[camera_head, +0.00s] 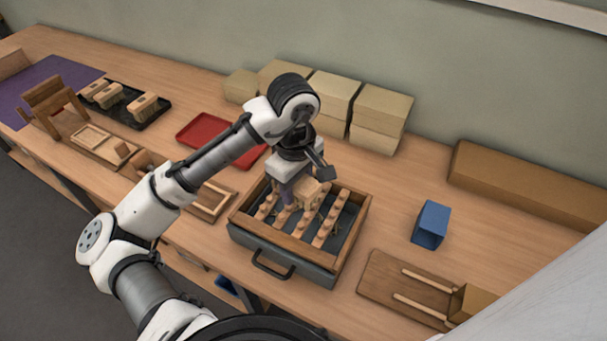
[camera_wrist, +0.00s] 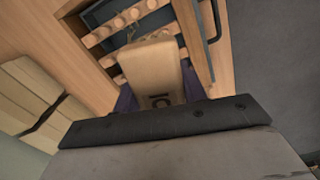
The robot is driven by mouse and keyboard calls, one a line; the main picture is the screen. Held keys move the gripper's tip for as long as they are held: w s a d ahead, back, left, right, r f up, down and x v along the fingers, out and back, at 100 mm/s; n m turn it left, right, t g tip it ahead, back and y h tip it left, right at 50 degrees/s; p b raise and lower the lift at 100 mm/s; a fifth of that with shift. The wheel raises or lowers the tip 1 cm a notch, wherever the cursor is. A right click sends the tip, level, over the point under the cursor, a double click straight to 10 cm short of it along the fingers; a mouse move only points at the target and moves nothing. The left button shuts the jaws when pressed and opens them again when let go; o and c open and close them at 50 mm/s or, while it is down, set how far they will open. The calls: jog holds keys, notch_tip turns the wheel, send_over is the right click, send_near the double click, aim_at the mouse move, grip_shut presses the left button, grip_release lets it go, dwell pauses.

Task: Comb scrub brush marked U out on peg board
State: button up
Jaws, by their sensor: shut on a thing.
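The peg board (camera_head: 285,243) is a wooden frame with a dark floor and several rails of round pegs, near the middle of the bench. My gripper (camera_head: 291,190) is over its back part and points down. It is shut on a light wooden scrub brush (camera_head: 310,191). In the wrist view the brush (camera_wrist: 152,68) sits between my purple fingers, over the peg rails (camera_wrist: 128,18). A dark mark shows on its near end, partly cut off by my gripper, so I cannot read it fully. Thin loose bits lie among the rails.
A red tray (camera_head: 205,132) lies behind my arm. A black tray (camera_head: 125,108) with several brushes stands at the far left. Pale boxes (camera_head: 333,95) line the wall.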

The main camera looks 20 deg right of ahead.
jog(key=shift+f+b, duration=3.35)
jog(key=shift+b, duration=0.35)
jog(key=shift+w+r, duration=0.1)
jog(key=shift+w, duration=0.05)
